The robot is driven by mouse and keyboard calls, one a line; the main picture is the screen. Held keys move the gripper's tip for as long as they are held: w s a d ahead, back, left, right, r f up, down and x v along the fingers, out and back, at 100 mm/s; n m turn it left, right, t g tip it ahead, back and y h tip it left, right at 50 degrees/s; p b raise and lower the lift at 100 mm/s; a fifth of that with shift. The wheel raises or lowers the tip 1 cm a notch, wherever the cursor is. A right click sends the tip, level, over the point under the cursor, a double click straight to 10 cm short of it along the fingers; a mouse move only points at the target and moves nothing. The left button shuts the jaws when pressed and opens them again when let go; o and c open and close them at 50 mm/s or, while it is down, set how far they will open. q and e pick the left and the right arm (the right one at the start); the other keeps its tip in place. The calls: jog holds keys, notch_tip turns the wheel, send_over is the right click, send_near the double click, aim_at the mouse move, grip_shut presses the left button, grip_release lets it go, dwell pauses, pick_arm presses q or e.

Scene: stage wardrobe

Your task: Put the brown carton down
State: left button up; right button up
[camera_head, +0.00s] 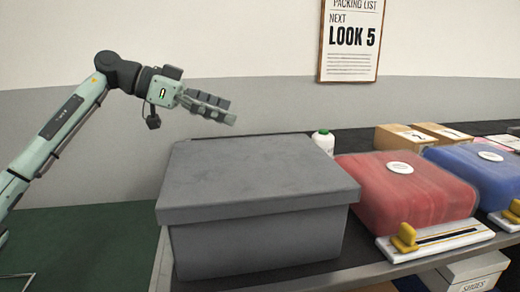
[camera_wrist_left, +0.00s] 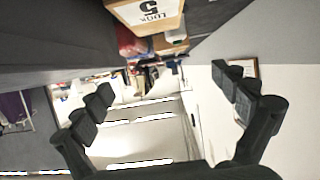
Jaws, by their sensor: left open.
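Two brown cartons with white labels, a nearer one (camera_head: 403,137) and a farther one (camera_head: 441,132), rest at the back of the counter, behind the red case. In the left wrist view a brown carton (camera_wrist_left: 138,29) with a label reading LOOK 5 shows at the top edge, partly cut off. I cannot tell which of the two it is. My left gripper (camera_head: 232,111) is open and empty, above the back of the large grey box and apart from the cartons. Its spread fingers (camera_wrist_left: 166,82) have nothing between them. My right gripper is not in view.
A large lidded grey box (camera_head: 250,180) fills the counter's front left. A white bottle (camera_head: 323,141) stands behind it. A red case (camera_head: 405,190) and a blue case (camera_head: 478,170) lie to the right, by white scales with yellow parts (camera_head: 435,240). A packing list (camera_head: 351,40) hangs on the wall.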

pick_arm(q)
jog(key=shift+w, duration=0.25)
jog(key=shift+f, duration=0.45)
jog(key=f, duration=0.7)
jog(key=shift+s+b, duration=0.2)
jog(key=shift+b, duration=0.15)
jog(key=shift+x, duration=0.95)
jog(key=x, duration=0.5)
jog(key=shift+w+d, duration=0.15)
jog(key=shift+d, duration=0.2)
jog(key=c, duration=1.6)
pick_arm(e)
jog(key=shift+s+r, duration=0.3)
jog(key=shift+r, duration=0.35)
